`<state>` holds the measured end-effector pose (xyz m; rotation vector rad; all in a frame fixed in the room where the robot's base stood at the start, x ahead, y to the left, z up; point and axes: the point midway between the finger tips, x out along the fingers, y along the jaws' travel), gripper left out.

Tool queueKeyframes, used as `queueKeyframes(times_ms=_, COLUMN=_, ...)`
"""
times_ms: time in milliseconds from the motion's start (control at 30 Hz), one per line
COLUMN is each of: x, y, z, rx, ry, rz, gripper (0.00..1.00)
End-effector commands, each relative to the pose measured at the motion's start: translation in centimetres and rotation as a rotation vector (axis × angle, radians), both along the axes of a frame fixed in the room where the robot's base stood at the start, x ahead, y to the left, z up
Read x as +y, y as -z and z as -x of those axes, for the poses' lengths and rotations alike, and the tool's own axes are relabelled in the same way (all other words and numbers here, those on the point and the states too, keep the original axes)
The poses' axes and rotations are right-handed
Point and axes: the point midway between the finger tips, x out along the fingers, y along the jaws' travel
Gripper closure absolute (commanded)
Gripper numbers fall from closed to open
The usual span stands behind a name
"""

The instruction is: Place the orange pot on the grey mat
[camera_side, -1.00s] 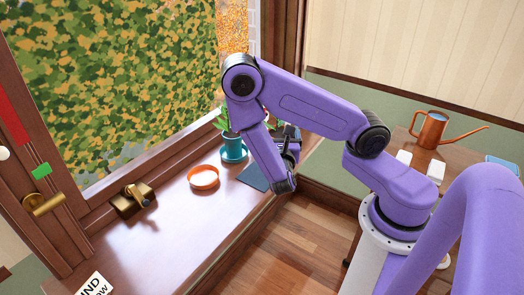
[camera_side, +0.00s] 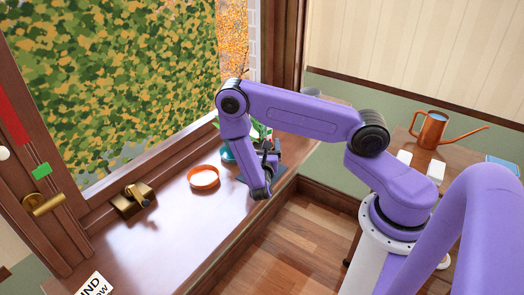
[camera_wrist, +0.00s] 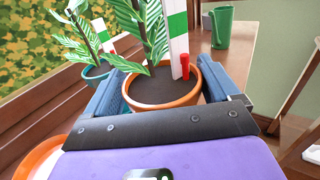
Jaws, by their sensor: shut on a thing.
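The orange pot (camera_wrist: 162,92) holds dark soil and a leafy green plant. It sits between the two blue fingers of my gripper (camera_wrist: 160,84) in the wrist view, and the gripper is shut on it. In the side view my gripper (camera_side: 270,158) is over the far end of the sill and hides the pot. The grey mat (camera_side: 281,173), dark slate in colour, shows partly behind and beside my gripper there. I cannot tell whether the pot touches the mat. A white and green marker (camera_wrist: 178,38) and a small red piece (camera_wrist: 185,67) are at the pot.
A teal potted plant (camera_wrist: 97,72) stands left of the pot. An orange dish (camera_side: 204,178) lies on the sill left of my gripper. A green cup (camera_wrist: 221,27) is farther back. A brass latch (camera_side: 133,200) is by the window.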

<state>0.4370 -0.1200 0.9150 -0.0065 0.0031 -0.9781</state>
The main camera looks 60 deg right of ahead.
Motion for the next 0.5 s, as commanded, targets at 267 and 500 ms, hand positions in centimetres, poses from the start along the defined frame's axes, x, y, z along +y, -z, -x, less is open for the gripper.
queueKeyframes(times_ms=267, x=0.0, y=1.7, z=0.0, rx=-0.003, ry=0.000, rz=0.001, gripper=0.66)
queueKeyframes(times_ms=500, x=0.0, y=1.7, z=0.0, rx=-0.003, ry=0.000, rz=0.001, gripper=0.66)
